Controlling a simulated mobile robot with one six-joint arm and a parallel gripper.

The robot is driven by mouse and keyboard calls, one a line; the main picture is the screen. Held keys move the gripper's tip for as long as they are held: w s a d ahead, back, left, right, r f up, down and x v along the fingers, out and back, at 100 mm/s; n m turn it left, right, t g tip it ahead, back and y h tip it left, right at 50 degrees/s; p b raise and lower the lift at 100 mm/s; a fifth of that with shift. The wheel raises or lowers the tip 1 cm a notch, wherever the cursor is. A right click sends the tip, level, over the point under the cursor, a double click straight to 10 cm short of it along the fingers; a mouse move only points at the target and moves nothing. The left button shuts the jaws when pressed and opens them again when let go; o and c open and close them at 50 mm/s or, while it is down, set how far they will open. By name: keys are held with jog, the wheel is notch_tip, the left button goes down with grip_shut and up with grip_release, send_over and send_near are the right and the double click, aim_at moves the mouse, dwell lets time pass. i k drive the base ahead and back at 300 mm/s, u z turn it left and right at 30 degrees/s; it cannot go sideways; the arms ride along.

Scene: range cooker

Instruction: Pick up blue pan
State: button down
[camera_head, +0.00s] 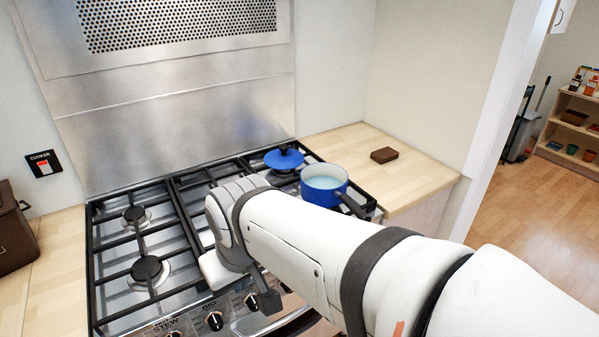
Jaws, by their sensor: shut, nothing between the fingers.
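The blue pan (316,195) sits upright on the right side of the hob. Its inside looks pale, and I cannot tell whether that is liquid or lining. Its dark handle points toward the lower right and is partly hidden behind my arm. A blue lid (284,158) with a knob lies on the hob just behind and left of the pan, apart from it. My gripper (266,298) is low at the cooker's front, left of and nearer than the pan. Only its dark tip shows below my wrist; it is shut and empty, and touches no pan.
The gas hob (180,207) has raised black grates, with bare burners on the left. Control knobs (214,321) and a rail line the front. A brown block (384,155) lies on the right wooden counter (420,180). A brown box (14,232) stands far left. A wall borders the counter.

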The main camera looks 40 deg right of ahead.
aim_at(323, 185)
jog(key=u, duration=0.25)
jog(key=k, duration=1.5)
jog(key=z, duration=0.9)
jog(key=i, duration=0.9)
